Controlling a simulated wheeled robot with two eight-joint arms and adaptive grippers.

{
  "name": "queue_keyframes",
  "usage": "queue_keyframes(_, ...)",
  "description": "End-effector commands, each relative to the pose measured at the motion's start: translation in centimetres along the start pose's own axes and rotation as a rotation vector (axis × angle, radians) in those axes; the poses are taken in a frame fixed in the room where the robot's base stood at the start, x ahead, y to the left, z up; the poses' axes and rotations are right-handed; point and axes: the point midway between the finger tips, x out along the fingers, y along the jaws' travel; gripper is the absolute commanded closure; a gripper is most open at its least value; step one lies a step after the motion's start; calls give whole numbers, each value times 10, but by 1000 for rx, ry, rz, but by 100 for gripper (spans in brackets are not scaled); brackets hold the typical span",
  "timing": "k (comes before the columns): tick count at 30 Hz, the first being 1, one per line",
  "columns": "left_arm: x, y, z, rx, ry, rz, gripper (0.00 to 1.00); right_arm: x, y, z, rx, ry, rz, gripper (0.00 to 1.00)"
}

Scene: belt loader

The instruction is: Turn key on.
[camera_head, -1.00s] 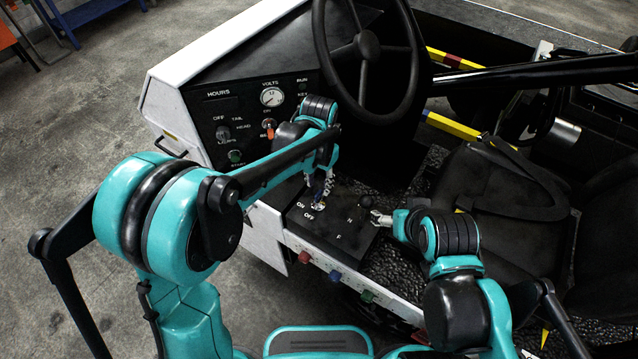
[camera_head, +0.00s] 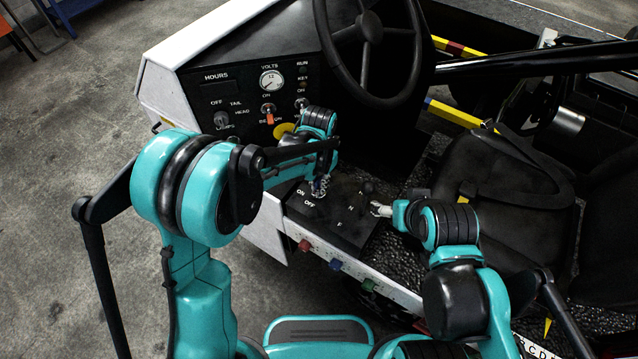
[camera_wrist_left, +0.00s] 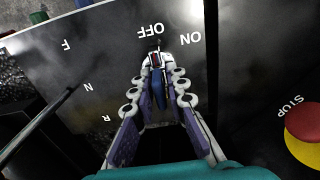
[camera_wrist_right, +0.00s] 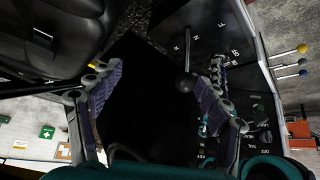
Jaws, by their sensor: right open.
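The key (camera_wrist_left: 157,84), a small piece with blue on it, stands at the ON/OFF marking on the black side panel (camera_wrist_left: 105,60). In the left wrist view my left gripper (camera_wrist_left: 160,66) has its fingertips close together around the key, which is partly hidden between them. In the head view my left gripper (camera_head: 318,186) reaches down to the panel by ON and OFF. My right gripper (camera_wrist_right: 155,72) is open and empty, beside the black-knobbed lever (camera_wrist_right: 186,84) at the F/N/R marks. Its tips also show in the head view (camera_head: 380,210).
A dashboard (camera_head: 235,90) with gauge and switches rises behind my left gripper. A red and yellow STOP button (camera_wrist_left: 308,130) is close to that gripper. The steering wheel (camera_head: 370,27) is above, the black seat (camera_head: 490,185) at right. Coloured knobs (camera_head: 335,265) line the white side.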

Motion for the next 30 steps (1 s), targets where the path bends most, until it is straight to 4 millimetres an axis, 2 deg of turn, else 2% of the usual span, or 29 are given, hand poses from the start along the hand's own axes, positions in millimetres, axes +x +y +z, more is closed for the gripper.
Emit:
queue_keyframes(14,0,0,0,28,0,0,100,1,0,0,0,0,0,23)
queue_keyframes(30,0,0,0,257,0,-1,100,4,0,3,0,0,0,23)
